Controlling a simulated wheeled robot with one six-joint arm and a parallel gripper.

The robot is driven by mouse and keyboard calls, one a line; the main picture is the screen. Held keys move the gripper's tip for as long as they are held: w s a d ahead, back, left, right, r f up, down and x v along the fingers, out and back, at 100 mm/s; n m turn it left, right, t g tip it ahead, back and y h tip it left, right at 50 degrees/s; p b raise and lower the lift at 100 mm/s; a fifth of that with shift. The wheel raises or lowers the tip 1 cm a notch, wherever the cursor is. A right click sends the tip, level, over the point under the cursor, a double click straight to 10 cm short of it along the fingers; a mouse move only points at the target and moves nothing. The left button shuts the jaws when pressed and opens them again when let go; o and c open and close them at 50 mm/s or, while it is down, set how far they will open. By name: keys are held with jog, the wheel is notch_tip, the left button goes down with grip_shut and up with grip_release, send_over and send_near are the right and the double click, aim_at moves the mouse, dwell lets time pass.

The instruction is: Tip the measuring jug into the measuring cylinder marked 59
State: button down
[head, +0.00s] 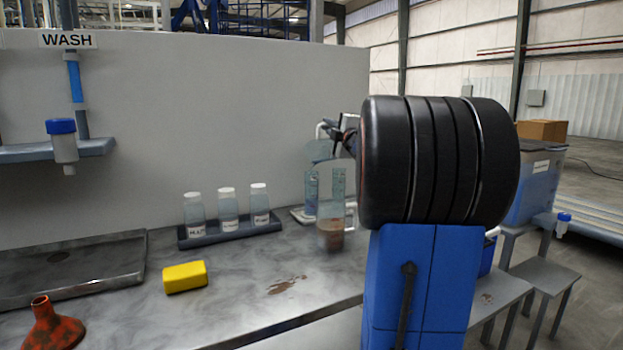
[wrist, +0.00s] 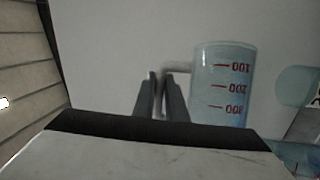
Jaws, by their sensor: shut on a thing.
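My gripper (head: 344,138) is shut on the handle of a clear measuring jug, raised above the bench. In the wrist view the jug (wrist: 222,80) is right of my fingers (wrist: 160,95), its red 100, 200 and 300 marks upside down in the picture. In the head view the jug (head: 319,153) is pale and partly blends into the wall. Two clear measuring cylinders, one on the left (head: 311,190) and one on the right (head: 339,182), stand below it. I cannot read their numbers. I cannot tell whether liquid is leaving the jug.
A clear handled vessel with brown contents (head: 330,237) stands before the cylinders. A rack (head: 232,236) of several labelled bottles is to their left. A yellow sponge (head: 185,277), an orange funnel (head: 51,328) and a dark tray (head: 75,273) lie further left. A brown spill marks the bench.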

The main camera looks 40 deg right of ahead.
jog(key=shift+a+r+n+t, duration=0.3)
jog(key=shift+a+r+n, duration=0.1)
jog(key=shift+a+n, duration=0.45)
dwell(0.5)
jog(key=shift+s+a+r+n, duration=0.1)
jog(key=shift+a+n, duration=0.05)
jog(key=shift+n, duration=0.2)
jog(key=d+m, duration=0.1)
jog(key=d+f+m+g, duration=0.1)
jog(key=d+m, duration=0.1)
jog(key=d+f+m, duration=0.1)
jog(key=shift+w+d+f+g, duration=0.15)
jog(key=shift+w+d+g, duration=0.05)
jog(key=shift+d+g, duration=0.1)
jog(key=shift+w+d+m+g, duration=0.15)
jog(key=shift+d+m+g, duration=0.25)
jog(key=shift+d+m, duration=0.75)
jog(key=w+d+f+m+g+y+b, duration=0.1)
jog(key=d+f+m+g+y+b, duration=0.1)
jog(key=d+m, duration=0.6)
jog(key=shift+d+f+m+g+y, duration=0.3)
jog(key=shift+f+m+g+y, duration=0.6)
jog(key=shift+f+m+y, duration=0.75)
jog(key=shift+w+f+n+h, duration=0.1)
jog(key=shift+f+n+h, duration=0.15)
jog(key=shift+n+h, duration=0.1)
